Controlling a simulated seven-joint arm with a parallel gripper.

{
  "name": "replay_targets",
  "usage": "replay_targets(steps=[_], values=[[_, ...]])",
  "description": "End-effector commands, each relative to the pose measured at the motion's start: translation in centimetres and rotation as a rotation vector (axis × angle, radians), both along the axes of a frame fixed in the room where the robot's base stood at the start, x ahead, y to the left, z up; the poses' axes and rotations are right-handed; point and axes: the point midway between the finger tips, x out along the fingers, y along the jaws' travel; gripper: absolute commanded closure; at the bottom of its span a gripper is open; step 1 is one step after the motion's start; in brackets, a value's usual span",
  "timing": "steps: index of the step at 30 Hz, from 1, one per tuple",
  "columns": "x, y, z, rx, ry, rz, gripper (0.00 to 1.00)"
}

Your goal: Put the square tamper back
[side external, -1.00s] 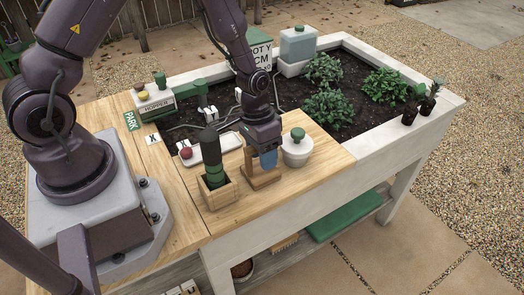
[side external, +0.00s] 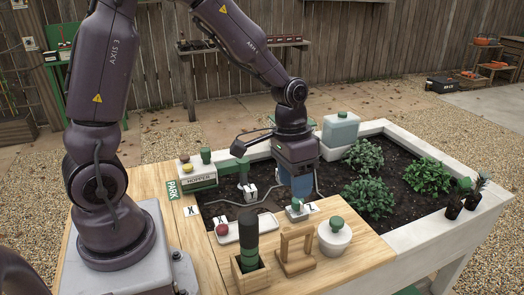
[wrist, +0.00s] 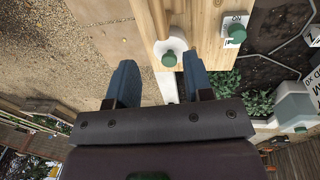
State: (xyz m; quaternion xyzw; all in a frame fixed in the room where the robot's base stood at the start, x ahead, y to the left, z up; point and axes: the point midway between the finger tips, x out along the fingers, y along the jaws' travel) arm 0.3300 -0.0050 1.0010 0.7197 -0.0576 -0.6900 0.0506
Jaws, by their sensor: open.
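The square tamper (side external: 295,252), a wooden block with an upright arched handle, stands upright on the wooden worktop near its front edge. It stands between the wooden box and the white pot. My gripper (side external: 300,192) is up and behind it, over the soil side of the worktop, apart from the tamper. In the wrist view my blue fingers (wrist: 160,82) are spread with nothing between them. I cannot tell whether the tamper sits exactly on a marked spot.
A wooden box (side external: 250,280) holds a dark, green-banded tool (side external: 248,238) to the left. A white pot (side external: 336,243) with a green knob stands to the right. A green-knobbed block (side external: 297,211) is below my gripper. The tank (side external: 340,131) stands behind, with plants to the right.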

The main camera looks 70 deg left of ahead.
Motion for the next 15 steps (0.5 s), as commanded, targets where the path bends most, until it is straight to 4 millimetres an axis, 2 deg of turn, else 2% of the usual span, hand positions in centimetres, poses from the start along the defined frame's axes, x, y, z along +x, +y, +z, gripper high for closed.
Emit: replay_targets(steps=[3, 9, 12, 15], values=[[-1.6, 0.1, 4.4, 0.063, -0.084, -0.007, 0.53], [-6.2, 0.1, 10.8, 0.140, -0.239, 0.006, 0.53], [-8.7, 0.2, 13.0, 0.155, -0.314, 0.019, 0.53], [-10.9, 0.3, 14.4, 0.156, -0.376, 0.031, 0.53]])
